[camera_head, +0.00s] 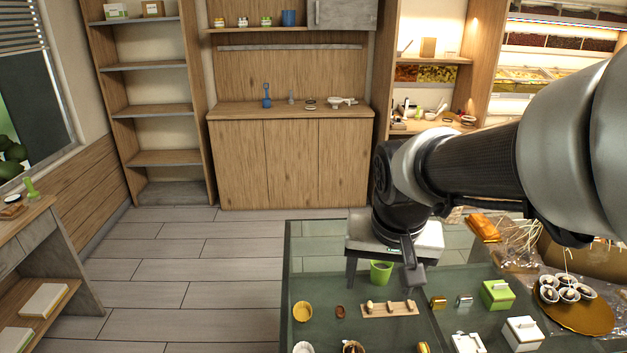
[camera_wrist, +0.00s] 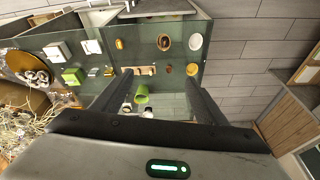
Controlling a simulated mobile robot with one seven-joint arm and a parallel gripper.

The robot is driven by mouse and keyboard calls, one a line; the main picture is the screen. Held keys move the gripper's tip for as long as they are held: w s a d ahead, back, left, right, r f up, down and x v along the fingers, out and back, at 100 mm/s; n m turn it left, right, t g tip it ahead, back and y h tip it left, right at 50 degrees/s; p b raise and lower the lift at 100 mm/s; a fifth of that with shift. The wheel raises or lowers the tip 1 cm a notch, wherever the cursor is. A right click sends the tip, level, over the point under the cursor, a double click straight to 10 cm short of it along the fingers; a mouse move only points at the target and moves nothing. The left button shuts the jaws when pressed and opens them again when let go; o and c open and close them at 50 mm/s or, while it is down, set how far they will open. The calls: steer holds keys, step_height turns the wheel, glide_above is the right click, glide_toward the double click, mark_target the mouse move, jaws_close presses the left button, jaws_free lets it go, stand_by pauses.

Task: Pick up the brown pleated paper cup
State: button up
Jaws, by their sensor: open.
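A small round brown cup (camera_head: 353,347) sits on the glass table at the bottom edge of the head view, partly cut off. In the wrist view the brown cup (camera_wrist: 164,42) shows whole, with a dark rim and a lighter inside; its pleats are too small to make out. My gripper (camera_wrist: 158,76) is open and empty, its two fingers spread above the table. The cup lies beyond the fingertips, apart from them. In the head view my gripper (camera_head: 411,272) hangs over the table's far part, up and right of the cup.
A yellow cup (camera_head: 303,312), a white cup (camera_head: 303,348) and a tiny brown piece (camera_head: 340,312) lie near the brown cup. A wooden strip (camera_head: 378,310) and a green cup (camera_head: 381,273) stand farther back. Boxes (camera_head: 497,294) and a gold plate (camera_head: 590,318) fill the right.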

steer(key=m+g+b, duration=0.2)
steer(key=b, duration=0.2)
glide_toward(354, 352)
steer(key=f, duration=0.1)
steer(key=f+b, duration=0.1)
steer(key=f, duration=0.1)
steer(key=shift+w+a, duration=0.2)
steer(key=shift+w, duration=0.1)
steer(key=shift+w+d+f, duration=0.15)
steer(key=shift+d+f, duration=0.05)
steer(key=shift+f, duration=1.25)
steer(key=shift+w+d+f, duration=0.15)
steer(key=shift+f, duration=1.3)
steer(key=shift+c, duration=0.3)
steer(key=c, duration=1.1)
steer(key=shift+c, duration=0.2)
